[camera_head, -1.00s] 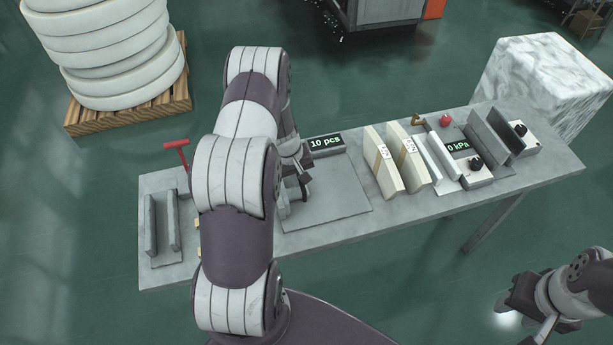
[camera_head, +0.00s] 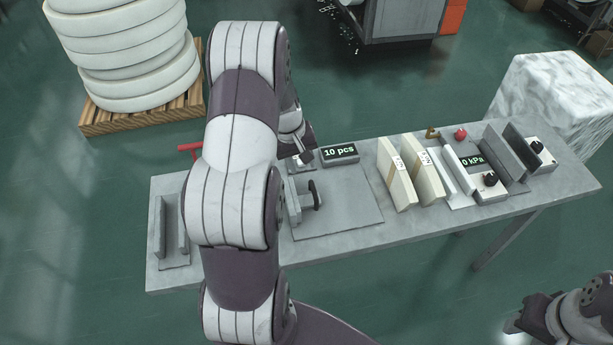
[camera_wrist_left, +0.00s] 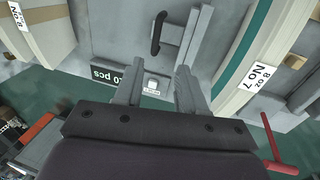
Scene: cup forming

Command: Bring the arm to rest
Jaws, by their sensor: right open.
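My left arm (camera_head: 240,165) reaches up from the bottom and bends over the table. My left gripper (camera_head: 303,157) hangs near the back of the grey plate (camera_head: 345,215), partly hidden by the arm. In the left wrist view its two fingers (camera_wrist_left: 166,78) stand apart with nothing between them. A grey block with a dark handle (camera_head: 315,193) stands on the plate, apart from the gripper; the handle also shows in the left wrist view (camera_wrist_left: 158,34). My right gripper (camera_head: 517,318) is open at the bottom right, clear of the table.
The table (camera_head: 440,213) carries a "10 pcs" display (camera_head: 340,153), two cream stacks (camera_head: 397,175) and a "0 kPa" unit (camera_head: 472,161). A grey holder (camera_head: 168,226) and a red handle (camera_head: 187,148) are at left. A pallet stack (camera_head: 125,50) stands behind.

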